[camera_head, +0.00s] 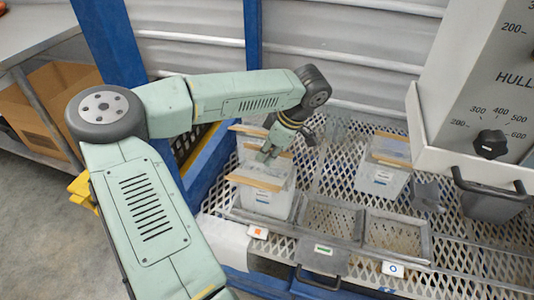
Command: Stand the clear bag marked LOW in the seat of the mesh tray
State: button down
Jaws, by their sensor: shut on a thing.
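My gripper (265,156) points down at a clear bag (268,203) with tan top strips and is shut on it; the exact grip is partly hidden. This bag is upright at the left compartment of the mesh tray (362,232); I cannot tell whether its base rests there. Its small label is too small to read. The middle and right compartments are empty. Another clear bag (248,142) stands behind, partly hidden by my arm. A third clear bag (382,180) stands to the right on the mesh deck. I cannot tell which is marked LOW.
Tags with an orange mark (257,232), a green mark (323,250) and a blue circle (393,268) line the tray's front. A grey hopper (480,90) with a knob and a dark handle overhangs the right. Blue posts (252,45) rise behind. A cardboard box (50,105) is at left.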

jog(key=shift+f+b, duration=0.3)
jog(key=shift+f, duration=0.1)
jog(key=c, duration=1.7)
grip_release()
jog(key=shift+r, duration=0.15)
